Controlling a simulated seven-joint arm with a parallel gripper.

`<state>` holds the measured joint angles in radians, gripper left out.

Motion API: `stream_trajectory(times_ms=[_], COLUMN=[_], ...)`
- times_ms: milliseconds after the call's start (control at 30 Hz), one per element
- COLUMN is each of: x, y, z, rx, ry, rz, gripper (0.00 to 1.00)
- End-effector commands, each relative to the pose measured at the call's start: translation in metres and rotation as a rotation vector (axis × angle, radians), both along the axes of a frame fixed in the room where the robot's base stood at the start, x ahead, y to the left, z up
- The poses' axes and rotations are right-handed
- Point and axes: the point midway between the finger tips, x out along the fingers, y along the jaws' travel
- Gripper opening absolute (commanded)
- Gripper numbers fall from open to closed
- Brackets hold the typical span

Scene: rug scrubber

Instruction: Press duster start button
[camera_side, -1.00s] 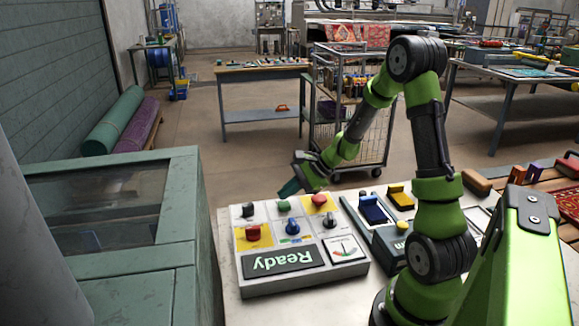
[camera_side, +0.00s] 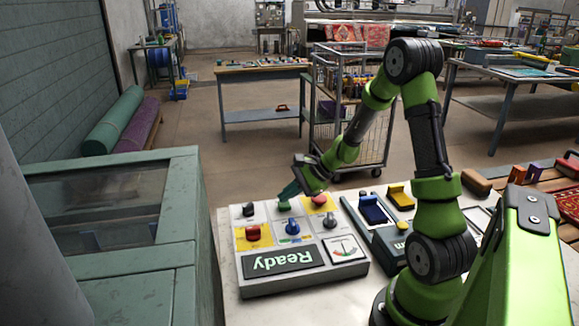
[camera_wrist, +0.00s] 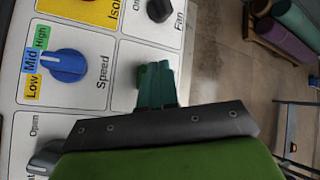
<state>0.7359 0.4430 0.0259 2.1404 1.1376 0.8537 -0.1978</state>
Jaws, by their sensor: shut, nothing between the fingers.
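The control panel (camera_side: 305,285) lies on the bench with a green button (camera_side: 284,207) in its back row, middle column. My gripper (camera_side: 286,194) is shut and empty, its teal fingertips just over the green button from behind. I cannot tell whether they touch it. In the wrist view the shut fingertips (camera_wrist: 158,68) cover most of the green button (camera_wrist: 141,76); only its edge shows. The display (camera_side: 283,262) reads "Ready".
Close by on the panel are a black knob (camera_side: 248,210), red buttons (camera_side: 318,201) on yellow, a blue speed knob (camera_side: 292,227) and a grey switch (camera_side: 330,221). A second control box (camera_side: 385,245) stands to the right. A green cabinet (camera_side: 120,265) stands left.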

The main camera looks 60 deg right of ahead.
Motion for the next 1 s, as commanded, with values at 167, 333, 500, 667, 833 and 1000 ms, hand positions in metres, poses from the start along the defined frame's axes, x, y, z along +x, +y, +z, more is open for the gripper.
stream_trajectory(times_ms=[167, 333, 500, 667, 833, 1000], x=[0.0000, 0.0000, -0.0001, -0.0002, -0.0002, -0.0002], y=[0.0000, 0.0000, 0.0000, 0.0001, 0.0000, 0.0000], z=[-0.0022, -0.0043, -0.0065, -0.0087, -0.0098, -0.0097], rx=[0.001, 0.001, 0.000, 0.000, 0.001, 0.000], ry=[0.000, 0.000, 0.001, 0.001, 0.001, 0.001], rz=[-0.001, -0.001, 0.001, 0.001, 0.000, 0.001], gripper=[0.00, 0.00, 0.00, 0.00, 0.00, 0.00])
